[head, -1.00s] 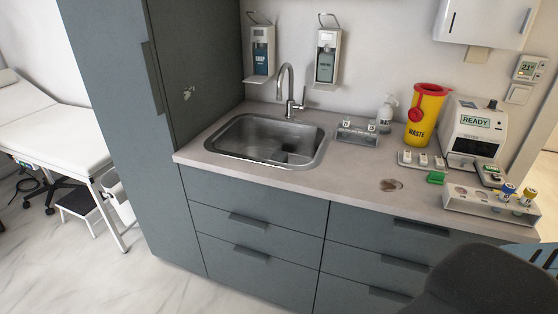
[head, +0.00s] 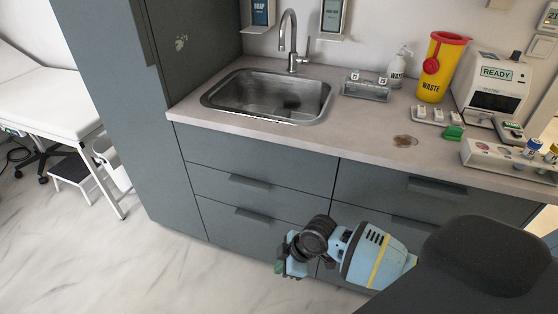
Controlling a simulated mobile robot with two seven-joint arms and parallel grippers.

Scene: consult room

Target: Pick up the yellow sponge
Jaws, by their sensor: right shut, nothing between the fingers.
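I cannot make out a yellow sponge in the head view. A small bright green block (head: 453,132) lies on the worktop at the right, in front of the tester; I cannot tell whether it is a sponge. My right gripper (head: 281,267) is low in front of the drawer fronts, below the worktop edge and well apart from the block. It is shut and empty, and its fingers are small and partly hidden by the wrist. My left gripper is not in view.
The worktop (head: 370,135) holds a sink (head: 215,102), a labelled rack (head: 367,90), a pump bottle (head: 396,72), a yellow waste bin (head: 437,75), a tester (head: 487,90) and a tube rack (head: 480,156). A brown stain (head: 405,141) lies left of the green block. The front middle is clear.

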